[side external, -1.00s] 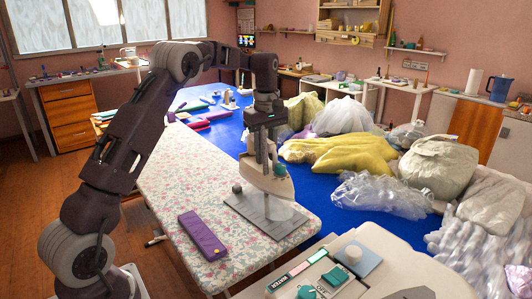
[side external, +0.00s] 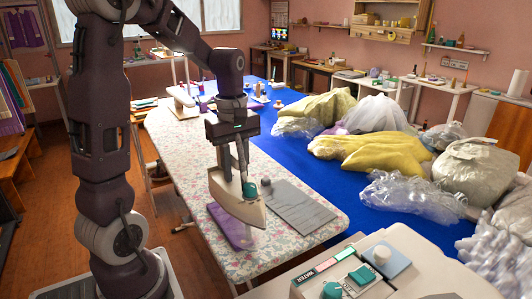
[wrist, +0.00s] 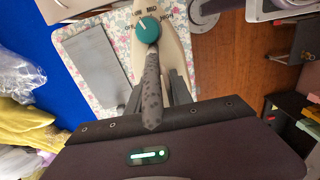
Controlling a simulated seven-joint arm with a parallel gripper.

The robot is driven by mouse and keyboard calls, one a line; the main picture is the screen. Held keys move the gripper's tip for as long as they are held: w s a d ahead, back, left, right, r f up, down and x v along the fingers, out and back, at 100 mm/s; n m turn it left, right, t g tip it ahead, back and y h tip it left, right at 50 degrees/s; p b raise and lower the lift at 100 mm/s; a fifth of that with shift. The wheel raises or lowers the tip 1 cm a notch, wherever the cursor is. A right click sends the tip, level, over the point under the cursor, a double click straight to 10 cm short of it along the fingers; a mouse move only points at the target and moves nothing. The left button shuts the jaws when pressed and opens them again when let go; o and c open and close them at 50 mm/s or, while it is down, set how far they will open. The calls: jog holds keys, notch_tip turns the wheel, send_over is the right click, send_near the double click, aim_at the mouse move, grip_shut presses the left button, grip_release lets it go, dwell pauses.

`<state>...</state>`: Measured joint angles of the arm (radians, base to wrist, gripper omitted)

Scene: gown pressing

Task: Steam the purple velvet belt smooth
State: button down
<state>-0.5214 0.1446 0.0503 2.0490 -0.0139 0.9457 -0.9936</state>
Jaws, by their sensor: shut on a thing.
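My gripper (side external: 236,168) is shut on a cream steam iron (side external: 238,208) with a teal dial. The iron is over the purple velvet belt (side external: 222,222), which lies folded on the floral ironing board (side external: 185,140). The iron hides part of the belt, and I cannot tell whether its sole touches the velvet. In the wrist view, my gripper (wrist: 165,88) holds the iron, with its teal dial (wrist: 147,29) between the jaws and the top edge. The belt does not show there.
A grey rest plate (side external: 302,212) lies bare on the board, right of the iron. A blue table (side external: 270,130) beyond holds yellow garments (side external: 358,146) and clear plastic bags (side external: 408,194). A machine with WATER controls (side external: 345,270) stands in front.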

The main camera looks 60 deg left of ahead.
aim_at(218, 171)
jog(key=shift+s+d+f, duration=0.1)
jog(key=shift+s+d, duration=0.1)
jog(key=shift+s, duration=0.25)
jog(key=shift+s+d+f, duration=0.1)
jog(key=shift+s+d, duration=0.05)
jog(key=shift+s, duration=0.25)
jog(key=a, duration=1.3)
jog(key=shift+f, duration=2.85)
jog(key=shift+d, duration=0.15)
jog(key=shift+d, duration=2.4)
